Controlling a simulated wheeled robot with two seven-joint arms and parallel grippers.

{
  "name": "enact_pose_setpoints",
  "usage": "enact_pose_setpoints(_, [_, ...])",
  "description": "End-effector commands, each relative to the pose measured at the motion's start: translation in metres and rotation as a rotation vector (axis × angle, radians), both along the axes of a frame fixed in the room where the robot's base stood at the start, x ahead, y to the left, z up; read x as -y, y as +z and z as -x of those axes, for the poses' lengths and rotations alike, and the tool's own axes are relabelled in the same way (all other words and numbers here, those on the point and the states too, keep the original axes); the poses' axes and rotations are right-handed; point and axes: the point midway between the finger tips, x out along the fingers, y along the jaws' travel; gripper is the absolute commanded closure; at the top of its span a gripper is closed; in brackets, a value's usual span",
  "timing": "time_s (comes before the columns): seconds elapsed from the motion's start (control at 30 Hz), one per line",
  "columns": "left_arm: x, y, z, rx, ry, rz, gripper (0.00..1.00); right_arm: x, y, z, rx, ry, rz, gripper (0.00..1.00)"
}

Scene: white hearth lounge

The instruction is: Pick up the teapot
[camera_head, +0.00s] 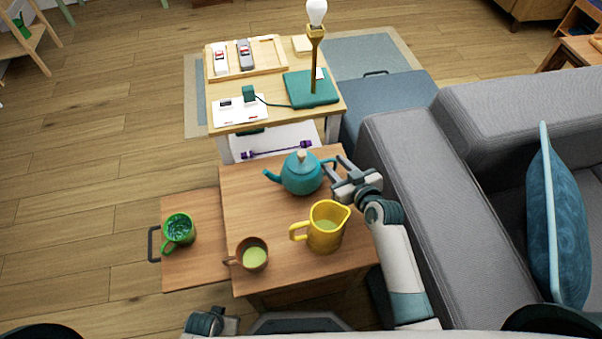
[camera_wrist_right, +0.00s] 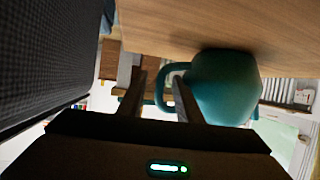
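The teal teapot (camera_head: 301,177) stands upright on the small wooden table (camera_head: 262,214), near its back edge. Its spout points left and its handle right. My right gripper (camera_head: 332,173) is open at the handle side. In the right wrist view, the gripper's two fingers (camera_wrist_right: 160,92) are apart with part of the teapot's handle (camera_wrist_right: 163,86) between them. One finger appears to reach into the handle loop beside the teapot body (camera_wrist_right: 226,88). I see no closed grip. Part of my left arm shows at the bottom edge; its fingers cannot be made out.
A yellow pitcher (camera_head: 326,228) stands in front of the teapot, close to my right forearm. A brown cup (camera_head: 252,254) is at the front left, a green mug (camera_head: 178,230) on the pulled-out side board (camera_head: 196,268). The grey sofa (camera_head: 425,200) borders the right side.

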Motion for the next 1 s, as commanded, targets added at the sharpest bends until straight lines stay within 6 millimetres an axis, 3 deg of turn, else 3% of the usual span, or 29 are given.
enact_pose_setpoints(0.17, [0.0002,0.0001,-0.0003,0.001,0.0,0.0,0.74,0.0001,0.0,0.0002,0.0,0.0,0.0,0.68])
enact_pose_setpoints(0.3, [0.0002,0.0001,-0.0006,0.001,0.0,0.0,0.74,0.0001,-0.0001,0.0002,0.0,0.0,0.0,0.97])
enact_pose_setpoints(0.33, [0.0002,0.0001,-0.0006,0.001,0.0,0.0,0.74,0.0001,0.0,0.0002,0.0,0.0,0.0,1.0])
enact_pose_setpoints(1.0, [0.0004,0.0001,-0.0009,0.003,0.0,0.001,0.74,0.0002,-0.0001,0.0003,0.0,0.0,0.001,1.0])
